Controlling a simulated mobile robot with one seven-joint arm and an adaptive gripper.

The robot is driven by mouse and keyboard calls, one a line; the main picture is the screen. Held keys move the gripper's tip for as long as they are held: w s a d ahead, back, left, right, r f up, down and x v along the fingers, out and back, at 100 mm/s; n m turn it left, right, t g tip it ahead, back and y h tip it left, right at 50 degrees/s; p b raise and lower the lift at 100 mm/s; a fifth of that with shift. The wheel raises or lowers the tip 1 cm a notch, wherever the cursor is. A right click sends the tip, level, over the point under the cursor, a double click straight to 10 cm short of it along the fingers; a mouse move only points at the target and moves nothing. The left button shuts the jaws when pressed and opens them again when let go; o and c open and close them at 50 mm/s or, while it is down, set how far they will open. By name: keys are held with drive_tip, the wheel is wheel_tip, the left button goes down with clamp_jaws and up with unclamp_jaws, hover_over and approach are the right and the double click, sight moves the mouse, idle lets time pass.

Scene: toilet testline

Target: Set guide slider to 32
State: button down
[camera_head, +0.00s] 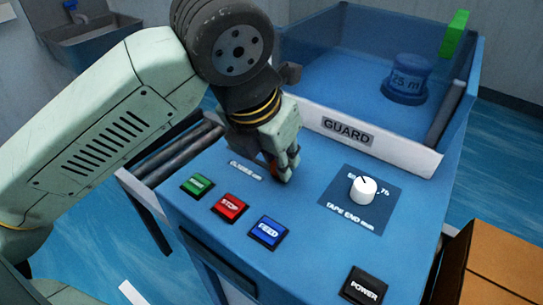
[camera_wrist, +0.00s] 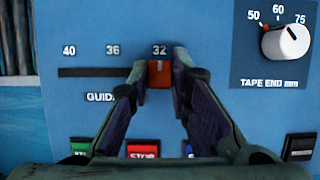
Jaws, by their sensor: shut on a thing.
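The guide slider knob (camera_wrist: 159,75) is a small orange-red block on a dark horizontal slot (camera_wrist: 95,72) in the blue panel. In the wrist view the marks 40, 36 and 32 run left to right above the slot, and the knob sits just below the 32 mark (camera_wrist: 159,50). My gripper (camera_wrist: 159,74) is shut on the knob, one finger on each side. In the head view my gripper (camera_head: 286,177) reaches down to the panel, and a bit of orange (camera_head: 274,170) shows beside its fingers; the rest of the knob is hidden there.
A white TAPE END dial (camera_head: 363,190) stands to the right. The GUARD wall (camera_head: 347,132) rises behind. A cardboard box (camera_head: 490,265) is at lower right.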

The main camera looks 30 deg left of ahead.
drive_tip(key=c, duration=1.5)
unclamp_jaws()
drive_tip(key=shift+d, duration=0.3)
drive_tip(key=shift+a, duration=0.1)
drive_tip(key=v, duration=1.2)
